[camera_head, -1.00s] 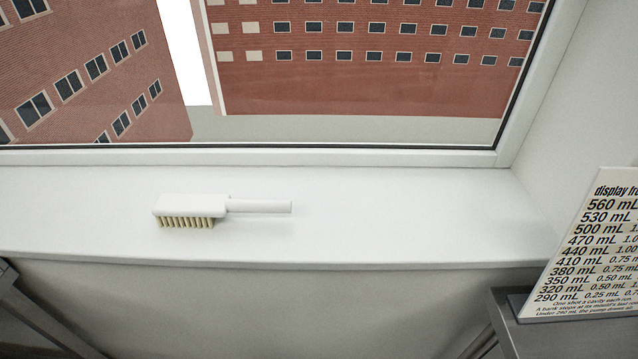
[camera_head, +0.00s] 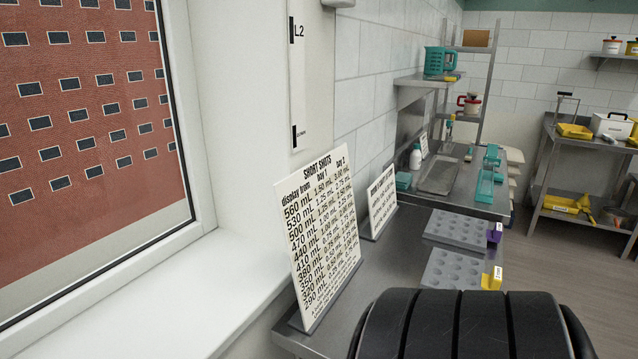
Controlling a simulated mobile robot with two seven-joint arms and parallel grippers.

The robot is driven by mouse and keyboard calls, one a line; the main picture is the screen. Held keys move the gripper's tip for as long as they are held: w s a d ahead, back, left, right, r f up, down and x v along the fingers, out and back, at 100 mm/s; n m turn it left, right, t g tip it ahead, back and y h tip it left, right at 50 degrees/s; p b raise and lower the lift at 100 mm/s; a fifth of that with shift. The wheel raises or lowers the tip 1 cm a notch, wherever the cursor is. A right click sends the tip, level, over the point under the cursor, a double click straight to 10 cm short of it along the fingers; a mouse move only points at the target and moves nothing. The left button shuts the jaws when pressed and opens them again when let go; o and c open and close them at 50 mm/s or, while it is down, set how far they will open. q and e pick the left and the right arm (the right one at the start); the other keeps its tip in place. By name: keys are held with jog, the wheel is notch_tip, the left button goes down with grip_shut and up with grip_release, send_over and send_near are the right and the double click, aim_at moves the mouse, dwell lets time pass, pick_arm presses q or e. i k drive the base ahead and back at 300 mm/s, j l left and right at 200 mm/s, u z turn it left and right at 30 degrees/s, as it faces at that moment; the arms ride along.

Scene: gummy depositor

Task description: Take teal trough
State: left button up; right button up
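A long teal open piece (camera_head: 486,187), which looks like the trough, lies on the far steel bench, near its right edge. It is small and far off, so its exact shape is hard to tell. Another teal part (camera_head: 492,154) shows just behind it. A small teal block (camera_head: 403,181) sits on the same bench to the left, near the wall. Neither of my grippers shows. A black ribbed part of my own arm fills the bottom right of the view and hides the near part of the steel table.
A near steel table (camera_head: 380,262) holds two grey cavity moulds (camera_head: 457,230), one with a purple tag and one with a yellow tag. Two printed signs (camera_head: 325,235) stand along its wall side. A teal basket (camera_head: 439,61) is on a shelf. Open floor (camera_head: 540,285) lies to the right.

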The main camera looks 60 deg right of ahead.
aim_at(484, 190)
jog(key=i+j+z, duration=0.1)
jog(key=z, duration=0.35)
jog(key=j+z, duration=0.4)
jog(key=i+l, duration=0.05)
